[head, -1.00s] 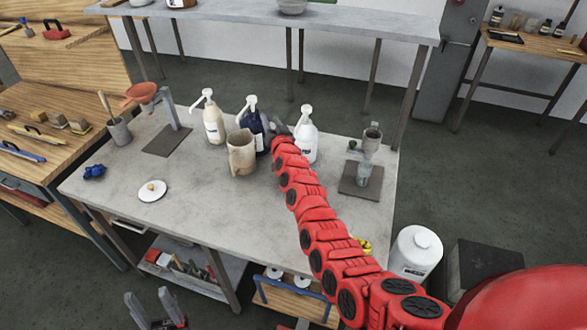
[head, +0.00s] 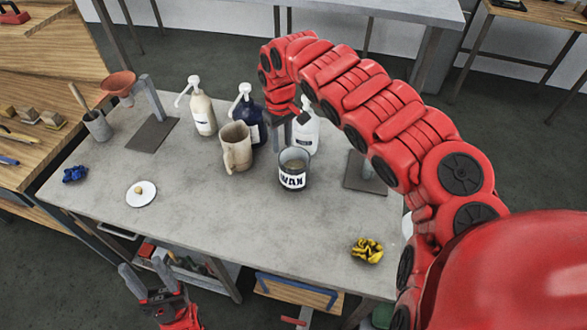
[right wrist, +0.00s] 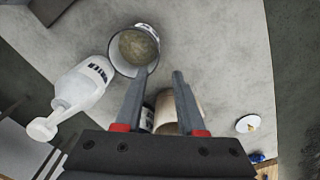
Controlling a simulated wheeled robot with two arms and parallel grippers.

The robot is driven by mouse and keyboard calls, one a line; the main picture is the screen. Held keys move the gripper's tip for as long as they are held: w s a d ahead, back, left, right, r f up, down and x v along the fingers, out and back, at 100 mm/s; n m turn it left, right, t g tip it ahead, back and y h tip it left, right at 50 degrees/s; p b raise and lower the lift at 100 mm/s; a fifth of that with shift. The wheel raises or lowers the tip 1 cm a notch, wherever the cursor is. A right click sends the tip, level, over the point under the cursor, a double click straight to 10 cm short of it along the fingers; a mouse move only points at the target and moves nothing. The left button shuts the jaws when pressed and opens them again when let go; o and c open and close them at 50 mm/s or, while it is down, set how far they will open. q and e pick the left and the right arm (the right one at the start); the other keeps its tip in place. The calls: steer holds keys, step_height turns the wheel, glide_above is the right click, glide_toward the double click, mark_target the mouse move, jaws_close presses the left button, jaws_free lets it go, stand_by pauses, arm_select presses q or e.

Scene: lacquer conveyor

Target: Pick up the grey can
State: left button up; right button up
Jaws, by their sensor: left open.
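The grey can (head: 292,170), with a white WAX label, stands upright on the grey table, right of the beige pitcher (head: 236,147). In the right wrist view the can (right wrist: 136,47) shows from above, open-topped with a brownish inside. My right gripper (right wrist: 160,70) is open, its fingers apart with nothing gripped; one fingertip overlaps the can's near rim in that view, and I cannot tell if it touches. In the head view the right gripper (head: 291,124) hangs behind the can, partly hidden by my arm. My left gripper (head: 143,267) is open and empty, low at the table's front.
A yellow crumpled cloth (head: 367,250) lies front right, a white plate (head: 141,193) left. The table's front middle is clear.

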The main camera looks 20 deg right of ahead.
mark_target(283, 166)
steer(key=f, duration=0.9)
steer(key=f+b, duration=0.1)
steer(key=f, duration=0.3)
steer(key=shift+w+f, duration=0.2)
steer(key=shift+w, duration=0.1)
steer(key=shift+f, duration=0.85)
jaws_close()
steer(key=shift+w+d, duration=0.1)
